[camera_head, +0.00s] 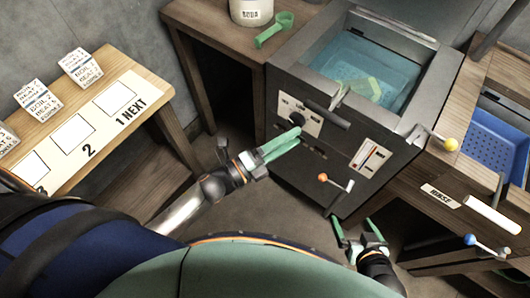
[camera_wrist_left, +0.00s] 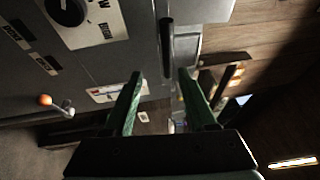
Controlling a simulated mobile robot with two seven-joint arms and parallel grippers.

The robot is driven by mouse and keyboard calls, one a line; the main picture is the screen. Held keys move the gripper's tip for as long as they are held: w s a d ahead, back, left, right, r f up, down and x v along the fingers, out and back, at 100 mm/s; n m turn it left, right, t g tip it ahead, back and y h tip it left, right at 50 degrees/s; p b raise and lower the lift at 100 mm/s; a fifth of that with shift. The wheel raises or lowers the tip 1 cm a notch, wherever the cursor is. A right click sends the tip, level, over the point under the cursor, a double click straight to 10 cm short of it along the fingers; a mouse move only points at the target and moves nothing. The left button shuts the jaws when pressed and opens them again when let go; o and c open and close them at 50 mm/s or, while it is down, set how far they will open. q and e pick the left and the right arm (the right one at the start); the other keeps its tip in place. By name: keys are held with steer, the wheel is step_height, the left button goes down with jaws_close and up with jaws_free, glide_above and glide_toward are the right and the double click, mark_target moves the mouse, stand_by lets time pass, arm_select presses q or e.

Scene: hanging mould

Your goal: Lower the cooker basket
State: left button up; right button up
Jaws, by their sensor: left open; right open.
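The grey cooker (camera_head: 285,75) stands open, with blue-green water (camera_head: 345,62) in its tank. A pale green object (camera_head: 372,88) lies in the water; I cannot make out a separate basket. A black bar handle (camera_head: 325,113) projects at the cooker's front top edge. My left gripper (camera_head: 282,146) is open in front of the cooker's front panel, below the handle. In the left wrist view the handle (camera_wrist_left: 166,45) appears between the open green fingers (camera_wrist_left: 156,95), beyond their tips; contact is not visible. My right gripper (camera_head: 360,235) is open and empty, low in front of the cooker.
An orange-ball lever (camera_head: 323,177) juts from the cooker's front; a yellow-ball lever (camera_head: 450,144) sits at its right. A blue tray (camera_head: 494,142) is on the right bench. A green scoop (camera_head: 274,29) lies left of the cooker. A card table (camera_head: 150,75) stands left.

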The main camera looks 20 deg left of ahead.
arm_select(q)
steer(key=v, duration=0.6)
steer(key=shift+s+a+f, duration=0.2)
steer(key=shift+a, duration=0.05)
stand_by(0.7)
steer(key=b+v, duration=0.1)
steer(key=v, duration=1.1)
steer(key=shift+s+a, duration=0.15)
steer(key=shift+s, duration=0.05)
